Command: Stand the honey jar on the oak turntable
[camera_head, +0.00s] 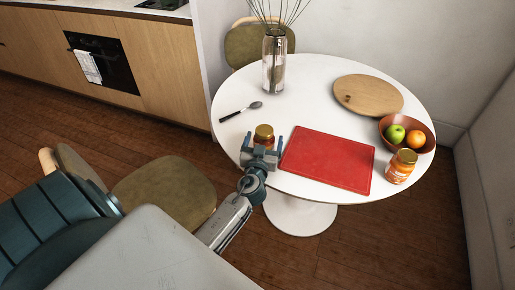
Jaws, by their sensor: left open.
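The oak turntable (368,95), a round flat wooden disc, lies bare at the back right of the white table. A jar with a gold lid (264,131) and a reddish-amber body stands near the table's left front edge. My left gripper (263,146) is open at this jar, with a finger on either side of it; its lower part is hidden. I cannot tell whether the fingers touch it. A second gold-lidded jar (400,168), orange with a pale label, stands upright at the right edge. I cannot tell from the labels which jar is honey. My right gripper is not in view.
A red cutting board (328,160) lies between the two jars. A brown bowl (424,125) with fruit stands between the turntable and the right jar.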

